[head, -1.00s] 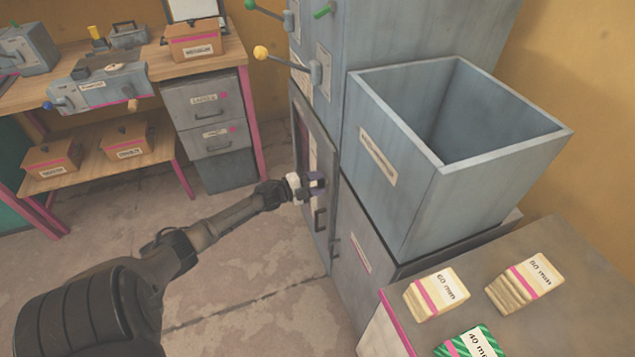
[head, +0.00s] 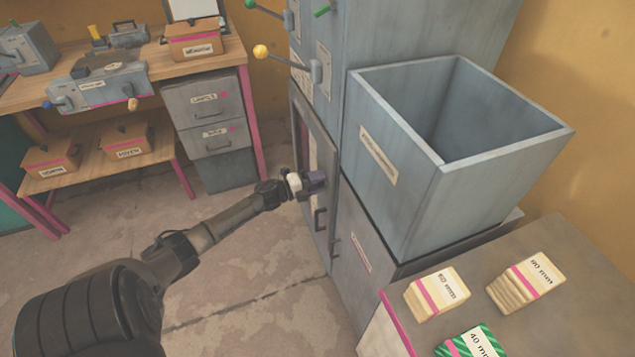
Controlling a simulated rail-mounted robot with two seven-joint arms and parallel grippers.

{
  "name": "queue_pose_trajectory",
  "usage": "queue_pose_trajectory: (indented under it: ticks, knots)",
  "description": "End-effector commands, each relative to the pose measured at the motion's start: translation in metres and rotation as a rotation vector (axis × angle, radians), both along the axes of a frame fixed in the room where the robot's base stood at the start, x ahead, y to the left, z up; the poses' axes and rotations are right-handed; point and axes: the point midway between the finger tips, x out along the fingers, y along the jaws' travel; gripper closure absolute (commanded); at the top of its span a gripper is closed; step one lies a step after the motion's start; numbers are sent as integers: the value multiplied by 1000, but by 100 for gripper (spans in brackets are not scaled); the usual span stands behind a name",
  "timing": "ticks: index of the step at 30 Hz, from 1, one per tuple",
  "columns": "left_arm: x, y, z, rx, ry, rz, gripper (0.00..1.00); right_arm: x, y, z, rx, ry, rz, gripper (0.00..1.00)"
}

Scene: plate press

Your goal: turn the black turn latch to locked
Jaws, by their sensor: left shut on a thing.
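My left gripper (head: 316,181) is at the grey cabinet door (head: 321,150), to the left of the open blue-grey bin. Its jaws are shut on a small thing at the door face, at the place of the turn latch. The latch itself is hidden behind the fingers, so its angle cannot be seen. My right gripper is not in view.
The open bin (head: 405,170) stands to the right of the door. Levers with a yellow knob (head: 261,52) and a green knob (head: 250,4) stick out above. A workbench (head: 195,66) is at the back left. The floor (head: 240,270) below the arm is clear.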

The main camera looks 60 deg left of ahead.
Motion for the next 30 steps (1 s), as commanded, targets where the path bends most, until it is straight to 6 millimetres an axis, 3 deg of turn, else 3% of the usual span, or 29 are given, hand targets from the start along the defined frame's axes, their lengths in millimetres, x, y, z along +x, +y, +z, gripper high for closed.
queue_pose_trajectory:
  ticks: [4, 5, 12, 23, 30]
  knots:
    - [0, 0, 1, 3, -1, -2, 79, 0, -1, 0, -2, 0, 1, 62]
    - [0, 0, 1, 3, -1, -2, 54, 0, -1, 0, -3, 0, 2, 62]
    - [0, 0, 0, 1, 0, -1, 31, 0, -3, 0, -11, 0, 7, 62]
    - [-6, 1, 0, -1, 1, 0, 30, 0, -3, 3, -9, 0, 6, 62]
    - [-45, 7, 2, -1, 4, 1, 30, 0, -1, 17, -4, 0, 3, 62]
